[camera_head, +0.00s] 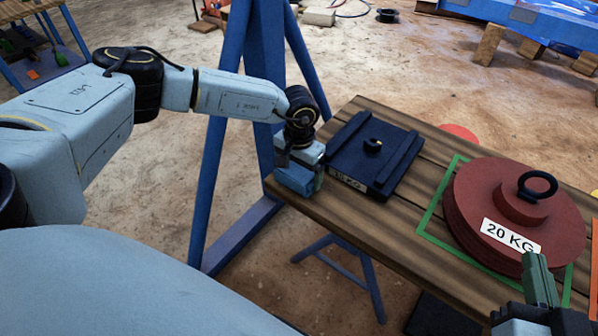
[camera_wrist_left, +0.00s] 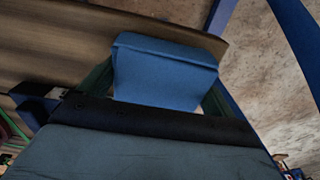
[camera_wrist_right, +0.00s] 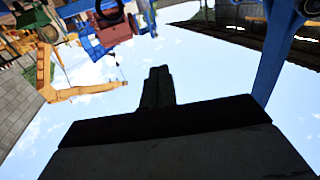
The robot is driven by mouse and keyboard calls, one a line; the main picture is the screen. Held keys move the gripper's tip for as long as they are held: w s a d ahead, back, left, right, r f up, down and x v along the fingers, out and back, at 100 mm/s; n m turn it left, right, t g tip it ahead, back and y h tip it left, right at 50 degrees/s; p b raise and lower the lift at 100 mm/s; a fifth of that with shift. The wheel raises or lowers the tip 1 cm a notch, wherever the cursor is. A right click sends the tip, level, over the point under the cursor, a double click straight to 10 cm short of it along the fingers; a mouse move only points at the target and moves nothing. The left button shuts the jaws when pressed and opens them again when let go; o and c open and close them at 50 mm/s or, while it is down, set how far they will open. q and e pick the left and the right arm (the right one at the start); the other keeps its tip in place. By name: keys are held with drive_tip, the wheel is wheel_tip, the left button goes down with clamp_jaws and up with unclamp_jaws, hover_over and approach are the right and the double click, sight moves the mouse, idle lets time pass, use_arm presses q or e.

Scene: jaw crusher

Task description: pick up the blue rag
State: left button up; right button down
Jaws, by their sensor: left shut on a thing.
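The blue rag (camera_head: 294,180) is at the left end of the wooden table, at its edge. My left gripper (camera_head: 306,168) is at this table corner, shut on the rag. In the left wrist view the rag (camera_wrist_left: 163,75) is a folded blue piece between the two dark green fingers, with the table edge behind it. I cannot tell whether the rag still touches the tabletop. My right gripper (camera_head: 538,278) is at the lower right, in front of the red weight. In the right wrist view its fingers (camera_wrist_right: 157,85) are together, with nothing visible between them.
On the wooden table (camera_head: 400,222), a dark blue plate weight (camera_head: 365,160) lies close to the right of my left gripper. A red 20 KG disc weight (camera_head: 480,210) sits on a green outlined square (camera_head: 428,222). A blue frame post (camera_head: 215,165) stands behind my left arm.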

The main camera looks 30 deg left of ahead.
sight(299, 168)
use_arm(q)
wheel_tip(299, 168, up, 4)
drive_tip(key=shift+r+p, duration=0.25)
drive_tip(key=shift+p, duration=0.6)
wheel_tip(299, 168, up, 4)
drive_tip(key=shift+r+p, duration=0.1)
drive_tip(key=shift+p, duration=0.7)
drive_tip(key=shift+r, duration=0.25)
use_arm(e)
drive_tip(key=s+d+f+g+h, duration=0.1)
drive_tip(key=s+d+f+g, duration=0.1)
drive_tip(key=f, duration=0.4)
drive_tip(key=s+d+f+g+h, duration=0.2)
drive_tip(key=s+f+g, duration=0.3)
drive_tip(key=f+g, duration=0.1)
drive_tip(key=shift+s+d+m+g, duration=0.2)
drive_tip(key=shift+d+m+g, duration=0.15)
drive_tip(key=shift+g, duration=0.45)
